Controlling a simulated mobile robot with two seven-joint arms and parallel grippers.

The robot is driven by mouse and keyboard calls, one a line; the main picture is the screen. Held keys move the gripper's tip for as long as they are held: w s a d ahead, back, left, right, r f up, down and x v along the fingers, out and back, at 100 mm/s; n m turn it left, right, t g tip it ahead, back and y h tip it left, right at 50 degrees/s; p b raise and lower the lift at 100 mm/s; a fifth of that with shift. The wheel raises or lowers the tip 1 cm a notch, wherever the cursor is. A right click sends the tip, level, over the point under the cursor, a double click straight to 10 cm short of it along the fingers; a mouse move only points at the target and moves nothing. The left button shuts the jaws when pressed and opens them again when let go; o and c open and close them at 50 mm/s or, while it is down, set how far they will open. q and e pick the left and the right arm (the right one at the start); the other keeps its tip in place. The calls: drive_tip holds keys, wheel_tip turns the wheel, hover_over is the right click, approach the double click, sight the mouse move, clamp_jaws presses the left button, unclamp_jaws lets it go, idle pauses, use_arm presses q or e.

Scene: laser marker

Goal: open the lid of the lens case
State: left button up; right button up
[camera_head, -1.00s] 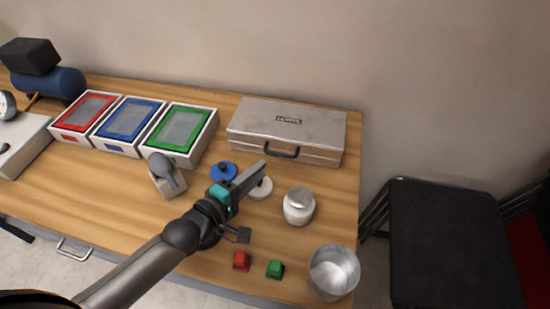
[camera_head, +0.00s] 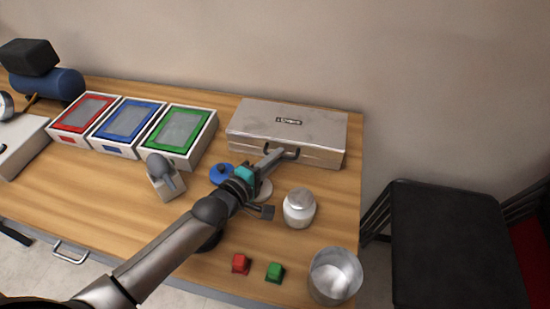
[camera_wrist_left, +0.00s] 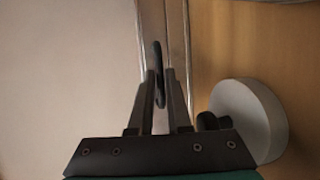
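The lens case (camera_head: 286,129) is a flat grey metal case with a label on top, at the back right of the table, lid down. Its dark handle (camera_head: 291,154) is on the front side. My left gripper (camera_head: 273,156) is at the front of the case, fingertips at the handle. In the left wrist view the handle (camera_wrist_left: 158,75) lies between the two fingers (camera_wrist_left: 160,78), with a narrow gap showing; the gripper looks open and not clamped on it. My right gripper is out of view.
A white round-based object (camera_wrist_left: 248,118) is close beside my left fingers. A green-framed box (camera_head: 180,134) is left of the case.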

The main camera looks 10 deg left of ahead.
use_arm(q)
clamp_jaws()
idle(0.9)
drive_tip(key=shift+r, duration=0.1)
